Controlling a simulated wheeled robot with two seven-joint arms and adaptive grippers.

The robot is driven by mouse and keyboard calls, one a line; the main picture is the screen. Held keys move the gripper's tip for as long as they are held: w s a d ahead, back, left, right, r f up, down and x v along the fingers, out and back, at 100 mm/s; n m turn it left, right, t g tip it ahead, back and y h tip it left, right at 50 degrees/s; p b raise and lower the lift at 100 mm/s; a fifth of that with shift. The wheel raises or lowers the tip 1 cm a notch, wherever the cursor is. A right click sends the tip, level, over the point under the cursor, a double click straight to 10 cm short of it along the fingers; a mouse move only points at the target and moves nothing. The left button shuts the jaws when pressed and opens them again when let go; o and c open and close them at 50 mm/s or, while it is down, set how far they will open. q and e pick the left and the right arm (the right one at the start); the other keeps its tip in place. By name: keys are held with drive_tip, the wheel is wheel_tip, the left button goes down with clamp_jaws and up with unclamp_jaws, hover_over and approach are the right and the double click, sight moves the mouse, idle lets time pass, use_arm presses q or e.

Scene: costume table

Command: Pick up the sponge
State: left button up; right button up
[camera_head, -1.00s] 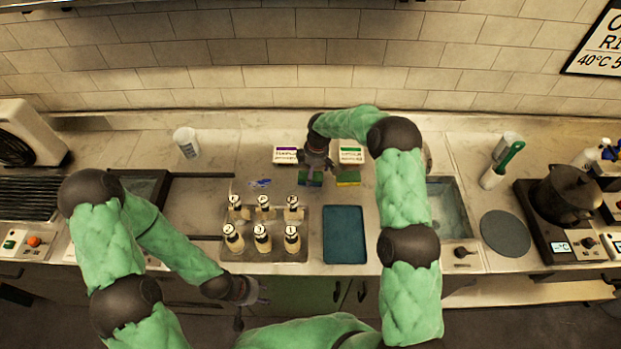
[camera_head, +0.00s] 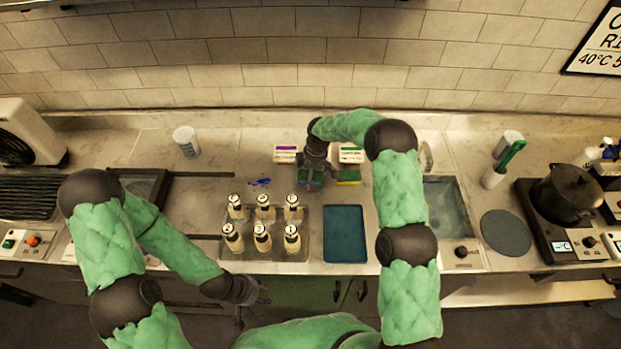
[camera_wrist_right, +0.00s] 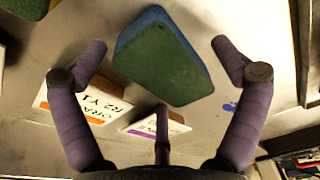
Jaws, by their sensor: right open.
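A sponge with a green face and a blue side (camera_wrist_right: 172,62) lies between the spread purple fingers of my right gripper (camera_wrist_right: 160,48) in the right wrist view, apart from them. In the head view my right gripper (camera_head: 313,176) reaches down over this blue-green sponge (camera_head: 303,181) and hides part of it. A yellow-green sponge (camera_head: 348,177) lies just to the right; its edge shows at the top left of the wrist view. My left gripper (camera_head: 252,290) hangs low in front of the counter, away from the sponges; its jaws are too small to read.
Label cards (camera_head: 351,155) stand behind the sponges. A tray of several bottles (camera_head: 263,232) and a blue mat (camera_head: 345,236) lie in front. A sink (camera_head: 446,208) is to the right, and a white cup (camera_head: 186,141) stands at the back left.

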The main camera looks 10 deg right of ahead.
drive_tip(key=shift+f, duration=0.1)
idle(0.4)
drive_tip(key=c, duration=0.8)
